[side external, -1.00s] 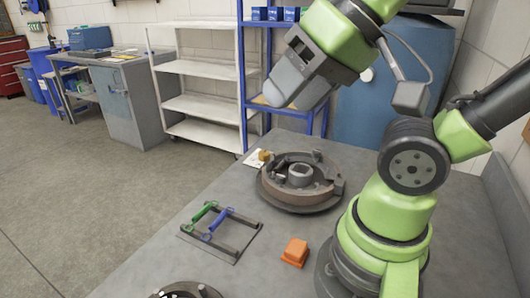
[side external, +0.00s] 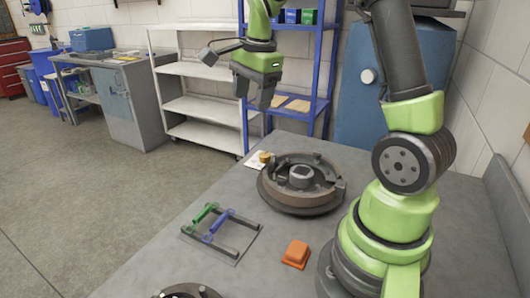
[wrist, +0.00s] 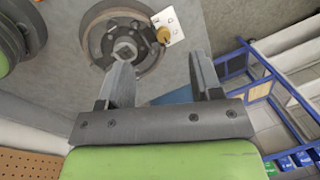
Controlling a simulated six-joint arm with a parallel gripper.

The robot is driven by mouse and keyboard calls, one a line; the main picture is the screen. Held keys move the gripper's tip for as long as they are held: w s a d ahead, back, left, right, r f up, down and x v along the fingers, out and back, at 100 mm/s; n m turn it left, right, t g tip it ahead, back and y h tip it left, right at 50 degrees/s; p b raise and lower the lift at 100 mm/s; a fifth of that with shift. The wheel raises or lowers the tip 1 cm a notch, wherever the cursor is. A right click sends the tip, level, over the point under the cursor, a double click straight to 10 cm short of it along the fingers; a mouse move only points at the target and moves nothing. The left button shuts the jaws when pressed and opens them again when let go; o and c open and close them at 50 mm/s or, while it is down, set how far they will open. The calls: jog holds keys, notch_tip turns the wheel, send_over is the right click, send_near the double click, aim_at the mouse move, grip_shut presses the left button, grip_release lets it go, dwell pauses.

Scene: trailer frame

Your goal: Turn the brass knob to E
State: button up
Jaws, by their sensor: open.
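The brass knob (side external: 265,156) sits on a white lettered card (side external: 255,161) at the far edge of the table, beside the round brake drum. In the wrist view the brass knob (wrist: 163,35) and the lettered card (wrist: 172,22) show above the jaws. Which letter the knob points at is too small to tell. My gripper (side external: 256,104) hangs in the air above the table's far end, higher than the knob and apart from it. In the wrist view my gripper (wrist: 160,72) has its two fingers spread, with nothing between them.
The dark brake drum (side external: 300,183) stands right next to the knob. A frame with green and blue handles (side external: 222,231) and an orange block (side external: 296,253) lie nearer. A blue shelf rack (side external: 318,105) stands behind the table. The left table edge is open to the floor.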

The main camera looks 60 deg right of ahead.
aim_at(265, 154)
jog(key=d+f+m, duration=0.2)
jog(key=f, duration=0.4)
jog(key=d+f+m+g, duration=0.1)
jog(key=d+f+m, duration=0.1)
jog(key=f, duration=0.4)
jog(key=w+d+f+m+g, duration=0.1)
jog(key=d+f+m, duration=0.1)
jog(key=f, duration=0.4)
jog(key=shift+d, duration=0.6)
jog(key=shift+c, duration=0.3)
jog(key=c, duration=0.9)
jog(key=shift+o, duration=0.2)
